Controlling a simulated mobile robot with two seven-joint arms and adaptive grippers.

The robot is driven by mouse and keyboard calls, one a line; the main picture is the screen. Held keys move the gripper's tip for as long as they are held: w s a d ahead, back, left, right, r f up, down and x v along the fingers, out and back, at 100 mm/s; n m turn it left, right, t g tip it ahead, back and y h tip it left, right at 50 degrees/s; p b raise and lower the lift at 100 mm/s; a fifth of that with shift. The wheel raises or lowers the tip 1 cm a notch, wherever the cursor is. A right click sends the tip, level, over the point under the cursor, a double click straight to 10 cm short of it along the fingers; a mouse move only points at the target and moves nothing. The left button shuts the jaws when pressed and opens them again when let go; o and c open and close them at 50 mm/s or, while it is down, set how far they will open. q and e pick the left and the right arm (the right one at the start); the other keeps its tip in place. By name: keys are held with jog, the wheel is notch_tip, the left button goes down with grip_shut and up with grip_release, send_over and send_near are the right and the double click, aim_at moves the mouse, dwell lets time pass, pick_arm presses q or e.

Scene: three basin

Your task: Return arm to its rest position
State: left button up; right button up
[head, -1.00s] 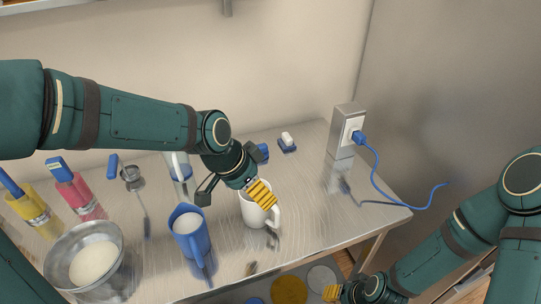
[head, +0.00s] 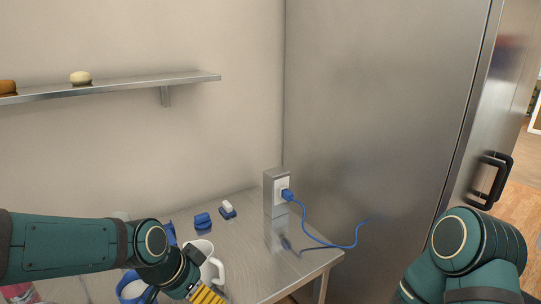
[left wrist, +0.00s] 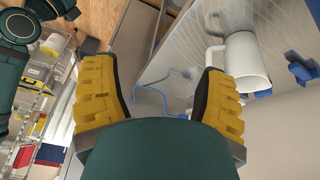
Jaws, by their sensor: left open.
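My left arm (head: 70,245) comes in from the left in the head view. My left gripper (head: 205,296) is at the bottom edge there, beside the white mug (head: 203,250) and partly cut off. In the left wrist view its two yellow fingers (left wrist: 158,95) are wide apart with nothing between them. The white mug stands just outside the right finger there (left wrist: 243,62). My right arm (head: 465,250) shows at the lower right of the head view; its gripper is out of the picture.
The metal table (head: 250,245) holds a blue jug (head: 130,287), small blue items (head: 202,221) and an outlet box (head: 275,192) with a blue cable (head: 330,243). A shelf (head: 120,87) is on the wall. A steel fridge (head: 390,120) stands at right.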

pick_arm(q)
jog(key=s+d+f+n, duration=0.1)
jog(key=s+f+n, duration=0.1)
jog(key=f, duration=0.8)
jog(key=s+d+f+n+b, duration=0.1)
jog(key=s+f+n, duration=0.2)
jog(key=f, duration=0.8)
jog(key=s+d+f+n+g, duration=0.1)
jog(key=s+f+n, duration=0.2)
jog(key=f, duration=0.7)
jog(key=shift+s+d+f+n, duration=0.15)
jog(key=shift+d+f+n, duration=0.15)
jog(key=shift+n, duration=0.6)
pick_arm(e)
jog(key=shift+s+f, duration=0.35)
jog(key=shift+f, duration=0.35)
